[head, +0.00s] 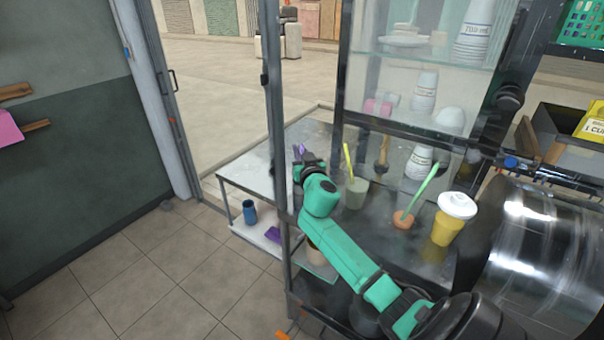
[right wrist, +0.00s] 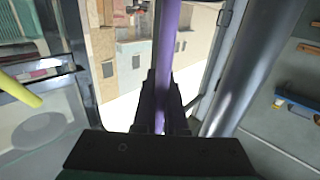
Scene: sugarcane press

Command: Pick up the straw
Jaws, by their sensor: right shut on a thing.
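A purple straw (right wrist: 168,45) runs up between the fingers of my right gripper (right wrist: 163,108) in the right wrist view. The fingers are shut on it. In the head view my right gripper (head: 302,160) is by the glass cabinet's frame, over the metal side table, with a bit of the purple straw showing at its tip. The straw's lower part is hidden by the gripper. A yellow straw (head: 348,158) stands tilted in a pale green cup (head: 356,194), right of the gripper. A green straw (head: 424,188) leans from an orange holder (head: 402,219). My left gripper is not in view.
A yellow cup with a white lid (head: 442,232) stands on the counter near a shiny metal drum (head: 545,245). A dark cabinet post (head: 274,110) stands close left of my arm. The side table (head: 250,172) has a blue cup (head: 249,212) on its lower shelf.

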